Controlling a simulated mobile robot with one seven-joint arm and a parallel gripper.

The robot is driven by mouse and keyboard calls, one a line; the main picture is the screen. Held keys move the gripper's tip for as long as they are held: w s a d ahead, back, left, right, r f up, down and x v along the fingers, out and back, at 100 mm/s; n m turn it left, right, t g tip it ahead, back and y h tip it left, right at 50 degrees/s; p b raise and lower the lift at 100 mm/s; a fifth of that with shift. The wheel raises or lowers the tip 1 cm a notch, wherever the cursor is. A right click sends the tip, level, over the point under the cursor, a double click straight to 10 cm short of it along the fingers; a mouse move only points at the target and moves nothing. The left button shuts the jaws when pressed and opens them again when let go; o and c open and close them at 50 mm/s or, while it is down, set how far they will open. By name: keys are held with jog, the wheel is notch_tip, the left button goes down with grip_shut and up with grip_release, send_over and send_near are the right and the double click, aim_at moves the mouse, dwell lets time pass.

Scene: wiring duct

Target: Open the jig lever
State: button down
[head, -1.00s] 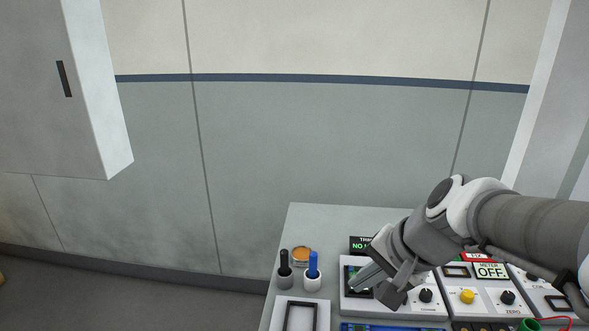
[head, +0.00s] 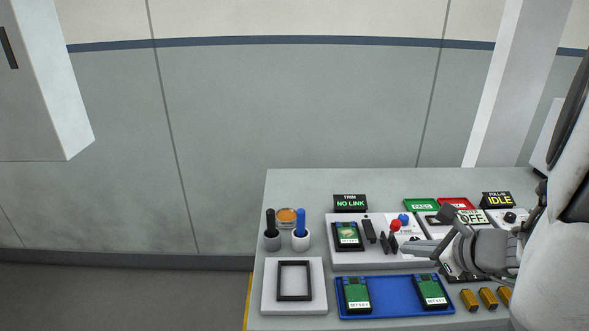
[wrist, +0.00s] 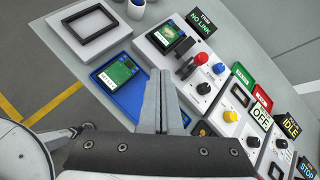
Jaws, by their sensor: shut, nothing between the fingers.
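The trim jig (head: 372,260) is a pale block with a green board (head: 347,234) seated at its left. A lever with a red ball knob (head: 395,225) stands right of the board, beside dark clamp parts (head: 370,230). In the wrist view the red knob (wrist: 201,58) sits past my fingertips, up and to the right. My gripper (head: 408,248) is shut and empty, close to the lever on its right in the head view. Its fingers also show in the wrist view (wrist: 164,80). I cannot tell from the head view whether they touch the lever.
A blue knob (head: 403,219) stands just behind the red one. A blue tray (head: 392,301) with green boards lies in front. A black frame on a pale plate (head: 268,304) and two pens in holders are at left. The sign (head: 350,203) reads NO LINK.

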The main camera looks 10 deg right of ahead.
jog(key=s+d+f+m+t+h, duration=0.1)
jog(key=s+d+f+m+h, duration=0.1)
jog(key=d+m, duration=0.4)
jog(key=shift+s+b, duration=0.35)
jog(key=shift+b, duration=0.1)
jog(key=b, duration=0.2)
send_near(397, 231)
notch_tip(397, 231, down, 5)
jog(key=w, duration=0.2)
jog(key=w+r, duration=0.1)
jog(key=w, duration=0.1)
jog(key=shift+w, duration=0.4)
jog(key=shift+r, duration=0.15)
jog(key=shift+w+r+p, duration=0.1)
jog(key=shift+r+p, duration=0.05)
jog(key=shift+p, duration=0.8)
